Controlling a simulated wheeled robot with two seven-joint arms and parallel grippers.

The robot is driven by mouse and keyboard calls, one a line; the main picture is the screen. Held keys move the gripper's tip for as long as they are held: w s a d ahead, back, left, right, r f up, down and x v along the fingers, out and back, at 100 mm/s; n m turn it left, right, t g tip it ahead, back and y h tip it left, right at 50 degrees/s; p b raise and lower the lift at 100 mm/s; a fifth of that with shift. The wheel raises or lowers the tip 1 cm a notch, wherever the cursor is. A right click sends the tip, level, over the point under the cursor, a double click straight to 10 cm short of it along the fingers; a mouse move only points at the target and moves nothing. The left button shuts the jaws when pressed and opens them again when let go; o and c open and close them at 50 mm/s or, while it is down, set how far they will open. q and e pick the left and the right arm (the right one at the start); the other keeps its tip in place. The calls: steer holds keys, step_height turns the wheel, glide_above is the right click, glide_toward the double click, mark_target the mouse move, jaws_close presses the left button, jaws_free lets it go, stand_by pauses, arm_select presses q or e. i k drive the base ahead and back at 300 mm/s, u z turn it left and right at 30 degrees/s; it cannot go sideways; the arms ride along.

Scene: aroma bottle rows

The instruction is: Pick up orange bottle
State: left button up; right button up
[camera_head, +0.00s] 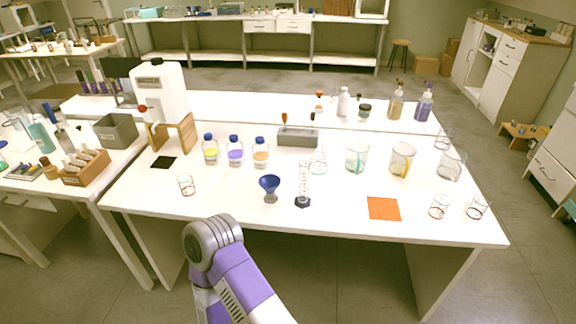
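The orange bottle (260,155) is a small clear bottle with orange contents and a blue cap. It stands upright on the white table (330,222), at the right end of a short row. Beside it on the left stand a purple bottle (235,155) and a yellow bottle (210,153), both with blue caps. Nothing touches the orange bottle. A purple and white link of my arm with a grey joint shows at the bottom, in front of the table. Neither of my grippers is in view.
A blue funnel (270,186) and a graduated cylinder (304,188) stand in front of the bottles. A grey box (298,137) is behind right. A wooden stand (180,134) is left. Glass beakers (357,157) and an orange square (384,209) are right.

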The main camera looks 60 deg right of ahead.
mark_target(261, 158)
steer(key=k, duration=0.1)
steer(key=z, duration=1.1)
